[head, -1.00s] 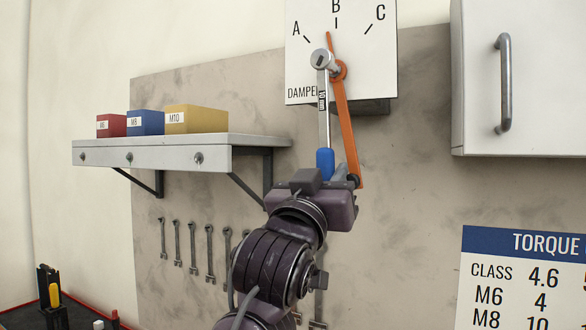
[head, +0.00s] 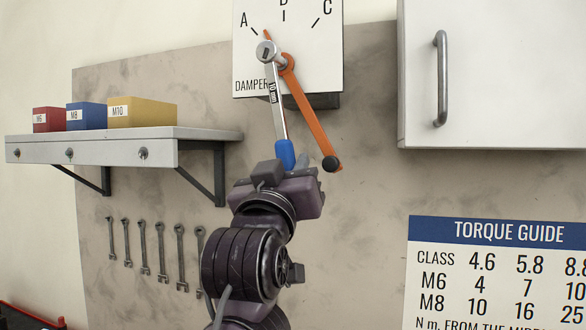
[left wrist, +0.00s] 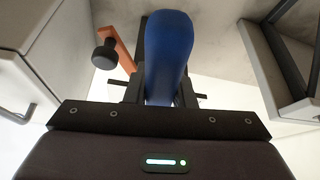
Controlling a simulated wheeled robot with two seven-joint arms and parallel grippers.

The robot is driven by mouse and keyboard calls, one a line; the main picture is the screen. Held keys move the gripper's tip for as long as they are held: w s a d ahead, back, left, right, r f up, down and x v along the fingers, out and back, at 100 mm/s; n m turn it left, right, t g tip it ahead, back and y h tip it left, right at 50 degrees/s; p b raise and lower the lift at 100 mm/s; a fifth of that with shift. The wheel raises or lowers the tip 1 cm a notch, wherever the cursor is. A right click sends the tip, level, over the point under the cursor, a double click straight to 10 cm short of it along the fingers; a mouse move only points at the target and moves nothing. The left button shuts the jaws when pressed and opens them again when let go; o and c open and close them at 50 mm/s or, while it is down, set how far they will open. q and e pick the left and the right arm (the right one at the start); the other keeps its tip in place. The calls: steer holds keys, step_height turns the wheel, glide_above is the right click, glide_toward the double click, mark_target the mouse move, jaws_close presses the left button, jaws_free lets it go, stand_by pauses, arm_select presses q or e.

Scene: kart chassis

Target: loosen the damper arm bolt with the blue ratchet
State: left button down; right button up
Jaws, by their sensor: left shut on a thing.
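The ratchet (head: 276,105) has a blue handle, a silver shaft marked 10 mm and a round head. It slants a little, head up, in front of the damper panel (head: 325,60). Its head overlaps the upper part of the orange damper arm (head: 308,118); the bolt is hidden there. The arm's tip lies between A and B, and its black-knobbed end points down right. My left gripper (head: 286,168) is shut on the lower end of the blue handle, which fills the middle of the left wrist view (left wrist: 168,55). My right gripper is out of view.
A shelf (head: 110,148) with red, blue and yellow boxes is at left, wrenches (head: 162,252) hanging below. A white cabinet (head: 490,80) is at upper right, above the torque chart (head: 500,265).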

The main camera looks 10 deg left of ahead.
arm_select(q)
steer(key=shift+s+a+r, duration=0.15)
steer(key=shift+s, duration=0.25)
steer(key=shift+s+a+b, duration=0.2)
steer(key=shift+s+b, duration=0.55)
steer(key=shift+s, duration=0.5)
steer(key=w+a+r+m+h, duration=0.3)
steer(key=a+r+m+h, duration=0.4)
steer(key=m, duration=0.6)
steer(key=a+f+m+g+h, duration=0.1)
steer(key=a+m+g, duration=0.2)
steer(key=a, duration=0.4)
steer(key=shift+w+f+g, duration=0.3)
steer(key=shift+f+g, duration=0.1)
steer(key=shift+a, duration=0.1)
